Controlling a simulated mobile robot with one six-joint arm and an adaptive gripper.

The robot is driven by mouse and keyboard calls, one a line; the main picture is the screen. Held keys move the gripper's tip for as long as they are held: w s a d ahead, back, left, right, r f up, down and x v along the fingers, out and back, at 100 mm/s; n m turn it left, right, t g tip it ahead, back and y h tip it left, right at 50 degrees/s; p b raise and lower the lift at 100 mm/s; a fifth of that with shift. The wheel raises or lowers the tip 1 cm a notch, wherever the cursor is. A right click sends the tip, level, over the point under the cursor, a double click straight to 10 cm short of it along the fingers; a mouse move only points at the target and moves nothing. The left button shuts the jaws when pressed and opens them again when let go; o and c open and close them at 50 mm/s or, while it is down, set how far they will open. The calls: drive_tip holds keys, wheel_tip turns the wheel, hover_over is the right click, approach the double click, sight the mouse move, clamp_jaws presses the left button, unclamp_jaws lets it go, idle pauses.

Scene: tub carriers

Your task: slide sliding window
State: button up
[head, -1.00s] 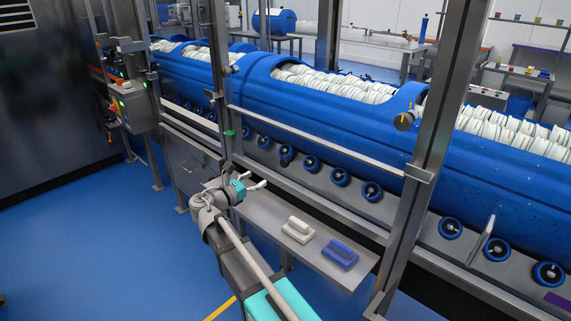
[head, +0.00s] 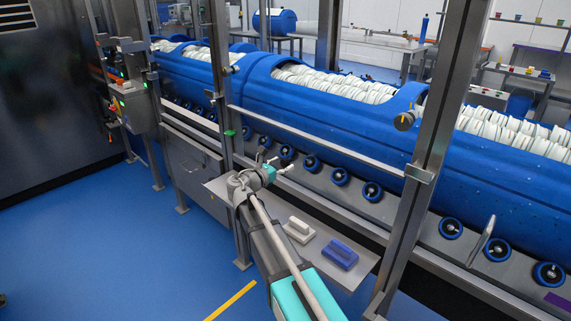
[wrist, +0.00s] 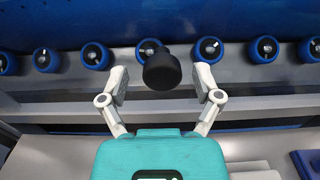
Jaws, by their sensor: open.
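My gripper (head: 275,163) is open and empty in front of the steel frame of the blue drum machine. In the wrist view its two pale fingers (wrist: 160,84) are spread wide on either side of a black round knob (wrist: 161,71). The knob lies just ahead, between and slightly beyond the fingertips, with no contact seen. I cannot make out this knob in the head view. The steel frame (head: 318,139) has upright posts and a cross rail around an opening. Any clear window pane in it cannot be told from the opening.
A steel shelf (head: 322,268) below my gripper holds a white block with a handle (head: 299,230) and a blue one (head: 340,254). The blue drum (head: 340,135) with small rollers (head: 340,177) lies behind the frame. A thick post (head: 425,150) stands right. Blue floor is open at left.

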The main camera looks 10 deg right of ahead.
drive_tip(key=shift+w+d, duration=0.25)
drive_tip(key=shift+d, duration=0.15)
